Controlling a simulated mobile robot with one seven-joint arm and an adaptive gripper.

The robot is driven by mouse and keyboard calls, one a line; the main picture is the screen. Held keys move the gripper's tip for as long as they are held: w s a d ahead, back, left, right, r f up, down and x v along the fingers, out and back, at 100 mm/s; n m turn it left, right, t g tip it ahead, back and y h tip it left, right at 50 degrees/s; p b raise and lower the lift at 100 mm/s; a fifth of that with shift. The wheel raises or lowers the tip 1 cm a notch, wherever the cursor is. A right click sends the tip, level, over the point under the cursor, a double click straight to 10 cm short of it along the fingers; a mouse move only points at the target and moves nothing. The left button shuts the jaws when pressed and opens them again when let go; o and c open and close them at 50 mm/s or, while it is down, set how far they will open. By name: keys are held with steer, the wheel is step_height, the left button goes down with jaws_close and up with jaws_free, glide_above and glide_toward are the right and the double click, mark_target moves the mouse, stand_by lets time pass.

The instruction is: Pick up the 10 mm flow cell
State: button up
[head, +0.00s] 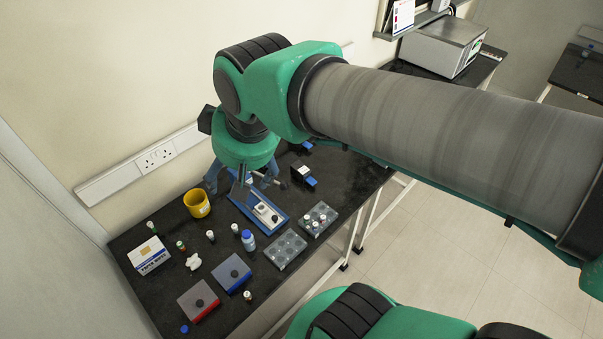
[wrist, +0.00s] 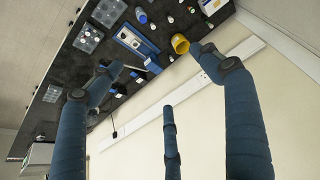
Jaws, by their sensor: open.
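My gripper (head: 243,181) hangs over the back of the black bench, near a blue tray (head: 277,223). Its blue fingers are spread wide with nothing between them, as the wrist view (wrist: 160,62) also shows. A pale block with a dark knob (head: 267,213) lies in the tray; the tray also shows in the wrist view (wrist: 144,47). Right of the gripper are a small black-and-blue block with a white face (head: 303,174) and another dark-and-blue piece (head: 305,145). No label is readable, so I cannot tell which piece is the 10 mm flow cell. My arm hides part of the bench's back.
A yellow pot (head: 197,204) stands left of the tray. A wall socket strip (head: 150,162) runs behind.

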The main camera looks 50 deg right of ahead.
steer(key=w+d+f+g, duration=0.2)
steer(key=w+d+f, duration=0.2)
steer(key=w+d, duration=0.6)
steer(key=g+p, duration=0.1)
steer(key=g, duration=0.2)
glide_above(303, 167)
step_height(303, 167, down, 30)
steer(key=shift+d+r+m, duration=0.1)
steer(key=shift+d+m, duration=0.05)
steer(key=shift+m, duration=0.25)
steer(key=shift+f+b, duration=0.45)
steer(key=shift+f, duration=3.8)
steer(key=shift+f, duration=0.15)
steer(key=shift+f+b, duration=0.5)
steer(key=shift+f, duration=2)
